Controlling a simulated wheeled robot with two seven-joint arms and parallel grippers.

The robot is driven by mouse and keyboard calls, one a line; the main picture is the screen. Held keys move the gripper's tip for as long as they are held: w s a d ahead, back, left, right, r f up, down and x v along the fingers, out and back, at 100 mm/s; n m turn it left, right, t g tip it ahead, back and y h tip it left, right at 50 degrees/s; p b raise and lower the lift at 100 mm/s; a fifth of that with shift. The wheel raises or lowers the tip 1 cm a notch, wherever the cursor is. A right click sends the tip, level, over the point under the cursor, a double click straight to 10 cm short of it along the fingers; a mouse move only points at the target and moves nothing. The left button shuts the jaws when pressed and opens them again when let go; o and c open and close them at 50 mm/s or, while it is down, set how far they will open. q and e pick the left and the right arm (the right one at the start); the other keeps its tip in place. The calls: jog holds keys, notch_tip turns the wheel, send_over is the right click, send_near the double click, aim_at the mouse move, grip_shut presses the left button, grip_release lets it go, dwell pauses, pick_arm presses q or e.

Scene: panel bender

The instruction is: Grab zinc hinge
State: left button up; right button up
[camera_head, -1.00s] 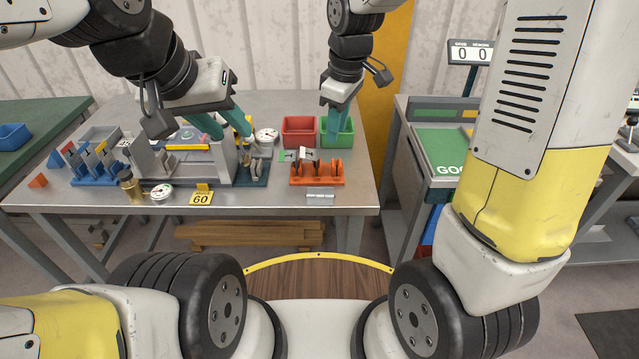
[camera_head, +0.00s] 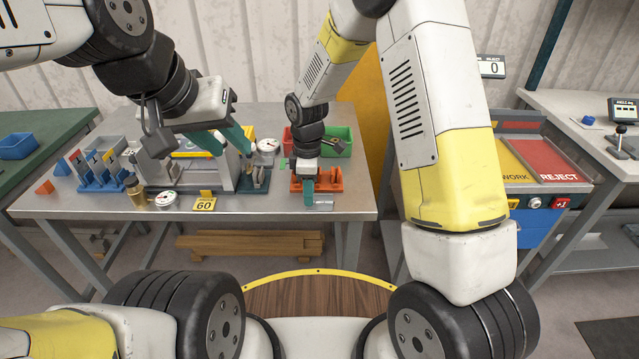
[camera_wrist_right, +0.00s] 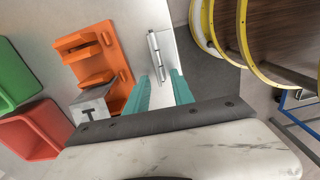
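The zinc hinge (camera_head: 322,203), a small silver plate with a pin barrel, lies near the front edge of the table, just in front of the orange rack. In the right wrist view the hinge (camera_wrist_right: 158,55) lies just beyond and between my right fingertips. My right gripper (camera_head: 308,198) points down over the table and partly hides the hinge in the head view.
The orange rack (camera_head: 330,187) stands right behind the hinge. Behind it are a red bin (camera_head: 287,142) and a green bin (camera_head: 345,135). The grey bender (camera_head: 225,175), a yellow 60 tag (camera_head: 204,202) and a dial gauge (camera_head: 166,199) are to the left.

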jog(key=shift+f, duration=0.5)
grip_shut()
dwell(1.1)
